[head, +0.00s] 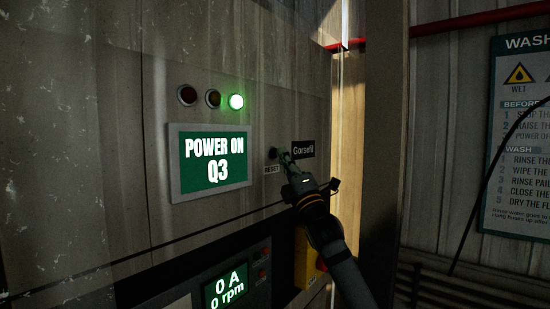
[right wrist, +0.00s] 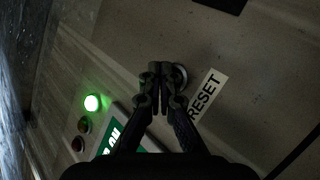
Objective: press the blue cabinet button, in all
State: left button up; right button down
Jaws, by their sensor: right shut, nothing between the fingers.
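The cabinet button (head: 272,153) is a small dark round knob on the grey cabinet front, just above a RESET label (head: 271,170). I cannot make out a blue colour on it. My right gripper (head: 285,157) is shut and empty, with its fingertips close to the button's right side in the head view. In the right wrist view the shut fingertips (right wrist: 161,68) partly cover the button (right wrist: 181,76), whose pale round rim shows beside them. The RESET label (right wrist: 207,95) lies to the right there. I cannot tell whether the fingertips touch the button. My left gripper is not in view.
A green display (head: 212,163) reads "POWER ON Q3", below a row of lamps with the green lamp (head: 236,101) lit. A lower panel (head: 226,288) shows 0 A and 0 rpm. A wash sign (head: 515,150) hangs at right.

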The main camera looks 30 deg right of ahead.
jog(key=shift+s+d, duration=0.2)
jog(key=shift+s, duration=0.2)
jog(key=s+b, duration=0.1)
jog(key=s+d+b, duration=0.1)
jog(key=s+b, duration=0.2)
jog(key=b, duration=0.1)
jog(key=shift+s+d, duration=0.3)
jog(key=shift+d, duration=0.1)
